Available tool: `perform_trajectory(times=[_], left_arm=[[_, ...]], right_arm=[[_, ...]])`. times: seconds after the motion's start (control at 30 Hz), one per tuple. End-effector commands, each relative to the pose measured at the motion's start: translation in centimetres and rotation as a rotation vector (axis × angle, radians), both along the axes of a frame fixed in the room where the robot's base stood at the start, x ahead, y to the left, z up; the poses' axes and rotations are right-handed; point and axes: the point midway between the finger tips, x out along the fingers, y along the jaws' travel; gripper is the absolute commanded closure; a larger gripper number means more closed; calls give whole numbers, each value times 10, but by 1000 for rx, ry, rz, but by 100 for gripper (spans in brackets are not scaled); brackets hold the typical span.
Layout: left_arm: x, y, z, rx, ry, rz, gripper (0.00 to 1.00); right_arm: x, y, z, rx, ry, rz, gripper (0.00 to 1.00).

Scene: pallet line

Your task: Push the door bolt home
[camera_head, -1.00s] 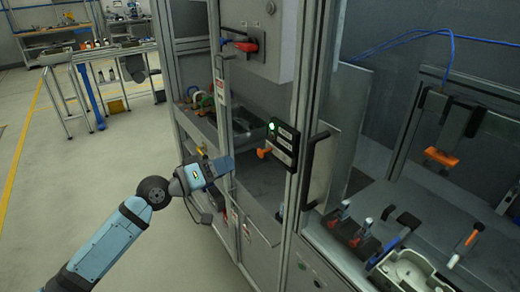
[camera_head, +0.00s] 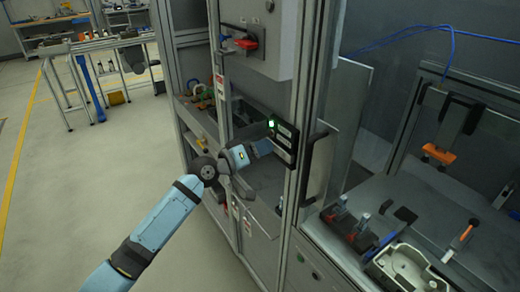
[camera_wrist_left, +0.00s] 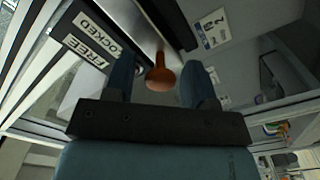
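The door bolt's black housing (camera_head: 284,142) is mounted on the grey door post, with a small green light and pale labels. In the left wrist view its labels read FREE and LOCKED (camera_wrist_left: 92,42). The bolt's orange knob (camera_wrist_left: 161,76) shows there between my two blue fingers, which stand apart on either side of it. My left gripper (camera_head: 264,147) is open at the housing; a gap shows beside the knob, and I cannot tell whether either finger touches it. In the head view the gripper hides the knob. My right gripper is in neither view.
A red-handled switch (camera_head: 247,42) sits on the cabinet above. A dark vertical door handle (camera_head: 319,165) is right of the housing. A workbench with clamps and a pale casting (camera_head: 405,268) stands at lower right. Open floor (camera_head: 95,180) lies to the left.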

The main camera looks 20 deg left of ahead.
Motion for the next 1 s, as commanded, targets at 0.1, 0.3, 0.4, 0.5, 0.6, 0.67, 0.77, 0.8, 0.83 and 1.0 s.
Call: perform_trajectory(times=[0.1, 0.3, 0.4, 0.5, 0.6, 0.67, 0.77, 0.8, 0.83, 1.0], left_arm=[[0, 0, 0, 0, 0, 0, 78], [0, 0, 0, 0, 0, 0, 100], [-7, -8, 2, 1, 3, -1, 100], [-18, -23, 3, -1, 6, -3, 100], [-26, -32, 2, 1, 4, -2, 100], [-28, -35, 1, 1, 2, -2, 100], [-28, -36, -1, 1, 3, -3, 100], [-28, -36, -1, 1, 2, -4, 100], [-28, -37, -1, 1, 2, -4, 100], [-29, -37, -2, 0, 3, -4, 55]], right_arm=[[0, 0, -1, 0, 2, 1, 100], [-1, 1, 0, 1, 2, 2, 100], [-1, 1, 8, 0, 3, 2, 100], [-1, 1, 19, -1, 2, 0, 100], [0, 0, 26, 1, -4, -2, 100], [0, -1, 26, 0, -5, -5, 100], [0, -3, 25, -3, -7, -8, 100], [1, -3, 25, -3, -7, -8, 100], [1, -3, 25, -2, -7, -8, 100], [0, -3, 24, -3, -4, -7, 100]])
